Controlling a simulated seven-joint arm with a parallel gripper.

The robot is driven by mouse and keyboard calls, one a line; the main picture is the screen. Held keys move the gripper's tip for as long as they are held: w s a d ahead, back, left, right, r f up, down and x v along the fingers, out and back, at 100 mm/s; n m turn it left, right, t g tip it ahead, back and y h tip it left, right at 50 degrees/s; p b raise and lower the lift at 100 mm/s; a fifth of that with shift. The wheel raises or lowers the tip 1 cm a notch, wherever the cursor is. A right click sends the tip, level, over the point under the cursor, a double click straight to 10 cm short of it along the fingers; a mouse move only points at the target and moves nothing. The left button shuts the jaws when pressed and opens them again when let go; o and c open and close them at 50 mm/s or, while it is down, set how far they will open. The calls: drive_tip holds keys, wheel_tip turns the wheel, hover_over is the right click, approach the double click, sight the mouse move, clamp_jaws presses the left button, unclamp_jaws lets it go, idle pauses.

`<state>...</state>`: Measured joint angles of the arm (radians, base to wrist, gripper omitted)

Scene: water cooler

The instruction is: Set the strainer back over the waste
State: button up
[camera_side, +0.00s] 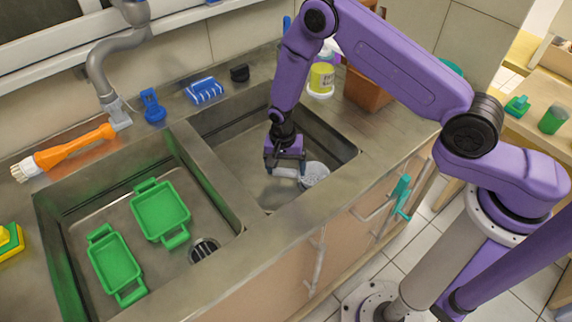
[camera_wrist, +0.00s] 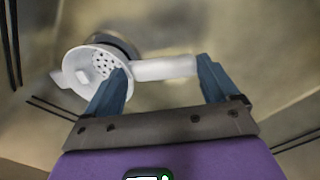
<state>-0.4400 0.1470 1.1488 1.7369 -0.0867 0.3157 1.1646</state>
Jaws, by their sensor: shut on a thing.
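The strainer (camera_side: 315,173) is a pale grey-white perforated cup with a straight handle, low in the right sink basin. My gripper (camera_side: 286,167) is shut on its handle, with the cup out to the right side. In the wrist view, my gripper (camera_wrist: 163,70) has the handle (camera_wrist: 168,68) between its two blue-grey fingers, and the strainer's holed cup (camera_wrist: 92,68) is at the left. A dark round waste (camera_wrist: 118,43) shows partly behind the cup, which overlaps it and hides the rest. I cannot tell whether the cup touches the basin floor. The right basin's waste is hidden in the side view.
Steel basin walls and a divider (camera_side: 203,172) surround my gripper closely. The left basin holds two green trays (camera_side: 160,210) and a second waste (camera_side: 203,250).

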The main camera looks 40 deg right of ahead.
drive_tip(key=shift+f, duration=0.25)
drive_tip(key=o, duration=1.1)
drive_tip(key=s+a+r+n, duration=0.1)
drive_tip(key=s+r+n, duration=0.15)
drive_tip(key=r, duration=0.95)
drive_tip(key=s+r+n, duration=0.2)
drive_tip(key=r+n, duration=0.1)
drive_tip(key=r, duration=0.8)
drive_tip(key=s+d+r+n, duration=0.2)
drive_tip(key=s+n, duration=0.3)
drive_tip(key=s, duration=0.3)
drive_tip(key=s+d+r+n, duration=0.3)
drive_tip(key=s+d+n, duration=0.2)
drive_tip(key=s, duration=0.4)
drive_tip(key=s+d+r+n+y, duration=0.1)
drive_tip(key=s+d+r+n, duration=0.2)
drive_tip(key=s+n, duration=0.3)
drive_tip(key=shift+s+d+r+t, duration=0.1)
drive_tip(key=shift+s+d+t, duration=0.2)
drive_tip(key=shift+s, duration=0.4)
drive_tip(key=shift+s+d+r+t, duration=0.1)
drive_tip(key=shift+s+d, duration=0.25)
drive_tip(key=shift+s, duration=0.35)
